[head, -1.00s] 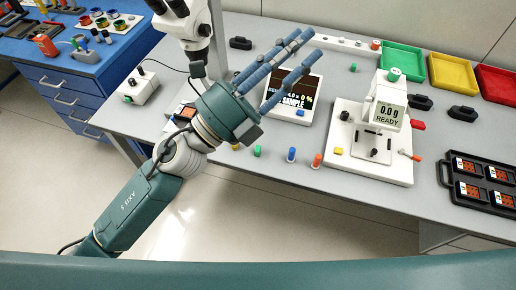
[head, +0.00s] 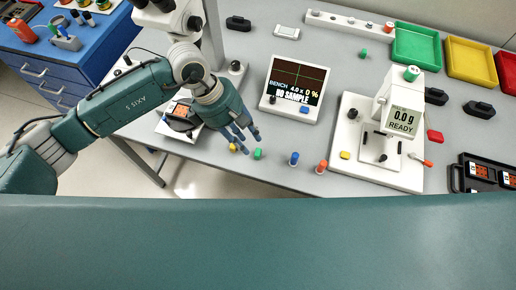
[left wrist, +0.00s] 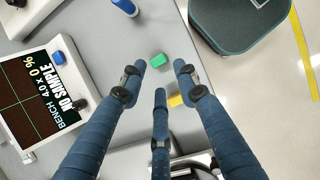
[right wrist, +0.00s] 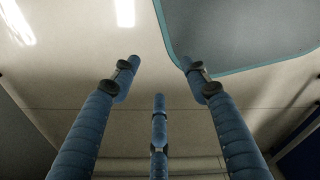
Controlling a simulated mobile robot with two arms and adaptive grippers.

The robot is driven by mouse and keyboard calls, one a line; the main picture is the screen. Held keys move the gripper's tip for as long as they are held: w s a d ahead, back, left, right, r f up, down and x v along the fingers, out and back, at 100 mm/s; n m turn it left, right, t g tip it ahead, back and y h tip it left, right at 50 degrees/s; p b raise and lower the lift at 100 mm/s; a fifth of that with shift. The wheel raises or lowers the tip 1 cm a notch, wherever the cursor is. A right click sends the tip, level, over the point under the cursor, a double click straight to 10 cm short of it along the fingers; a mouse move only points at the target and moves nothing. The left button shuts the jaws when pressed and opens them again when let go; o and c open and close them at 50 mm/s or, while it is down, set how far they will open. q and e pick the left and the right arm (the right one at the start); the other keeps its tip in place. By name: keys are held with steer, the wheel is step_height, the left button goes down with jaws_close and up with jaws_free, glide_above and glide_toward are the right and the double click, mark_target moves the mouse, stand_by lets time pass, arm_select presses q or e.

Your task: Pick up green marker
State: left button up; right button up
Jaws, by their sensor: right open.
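The green marker (head: 257,154) is a short green peg standing near the front edge of the grey bench (head: 240,85). A yellow one stands to its left and a blue one to its right. In the left wrist view the green marker (left wrist: 158,61) shows just past and between the fingertips. My left gripper (head: 242,137) is open and empty, its fingers pointing down beside the marker; whether a finger touches it I cannot tell. My right gripper (right wrist: 162,72) is open and empty over bare floor and shows only in the right wrist view.
A yellow marker (head: 233,148) is very close to the left fingers. Blue (head: 294,158) and orange (head: 321,166) markers stand rightward. A microscope (head: 170,18) rises at the left.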

mark_target(256, 152)
arm_select(q)
steer(key=shift+s+d+f, duration=0.1)
steer(key=shift+d+f, duration=0.15)
steer(key=shift+f, duration=0.5)
steer(key=p+x, duration=0.2)
steer(key=x, duration=0.2)
steer(key=shift+f+p, duration=0.2)
steer(key=shift+p, duration=0.2)
steer(key=shift+d+f, duration=0.15)
steer(key=shift+f, duration=0.15)
steer(key=shift+w+f, duration=0.15)
steer(key=shift+w, duration=0.05)
steer(key=c, duration=0.6)
steer(key=shift+c, duration=0.2)
arm_select(e)
steer(key=r, duration=0.3)
steer(key=shift+d, duration=0.25)
